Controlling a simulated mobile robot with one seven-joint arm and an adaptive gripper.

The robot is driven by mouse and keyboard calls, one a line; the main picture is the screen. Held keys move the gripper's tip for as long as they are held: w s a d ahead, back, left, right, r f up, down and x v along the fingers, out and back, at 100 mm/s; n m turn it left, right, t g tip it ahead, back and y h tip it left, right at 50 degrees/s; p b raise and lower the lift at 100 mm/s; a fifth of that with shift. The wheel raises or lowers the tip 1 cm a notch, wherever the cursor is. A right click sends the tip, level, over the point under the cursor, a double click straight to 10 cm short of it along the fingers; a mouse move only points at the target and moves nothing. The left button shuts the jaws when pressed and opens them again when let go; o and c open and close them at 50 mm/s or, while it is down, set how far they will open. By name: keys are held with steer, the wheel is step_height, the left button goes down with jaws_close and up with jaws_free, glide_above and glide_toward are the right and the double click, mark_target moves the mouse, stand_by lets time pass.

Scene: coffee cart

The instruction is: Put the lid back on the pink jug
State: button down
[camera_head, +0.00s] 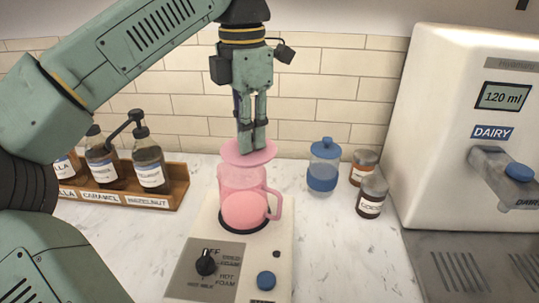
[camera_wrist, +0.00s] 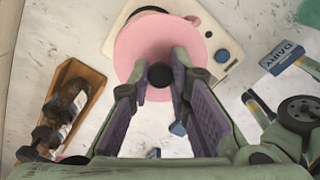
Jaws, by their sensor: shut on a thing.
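The pink jug (camera_head: 240,196) stands upright on the frother base, with its handle to the right and pink contents inside. The pink lid (camera_head: 233,155) is a flat disc at the jug's mouth; it looks slightly tilted, and I cannot tell whether it is seated. My gripper (camera_head: 253,147) is directly above the jug. In the wrist view my gripper (camera_wrist: 160,85) is shut on the dark knob (camera_wrist: 160,75) at the middle of the lid (camera_wrist: 140,48). The lid hides most of the jug there.
The frother base (camera_head: 273,250) has a dial and a blue button. A wooden rack (camera_head: 170,193) of syrup bottles stands left. A blue-lidded jug (camera_head: 323,170) and two small jars (camera_head: 371,195) stand right, beside the dairy dispenser (camera_head: 460,130). Counter between is free.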

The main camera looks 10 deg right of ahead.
mark_target(240, 155)
steer(key=shift+w+a+r+n, duration=0.5)
steer(key=shift+w+a+r, duration=0.1)
steer(key=shift+a, duration=0.1)
steer(key=shift+a+f, duration=0.1)
steer(key=shift+f, duration=1.85)
steer(key=shift+f+b, duration=0.7)
steer(key=shift+f, duration=0.6)
steer(key=shift+f+p, duration=0.15)
steer(key=shift+p, duration=0.2)
steer(key=c, duration=1.4)
jaws_free()
steer(key=o, duration=0.5)
steer(key=shift+c, duration=0.2)
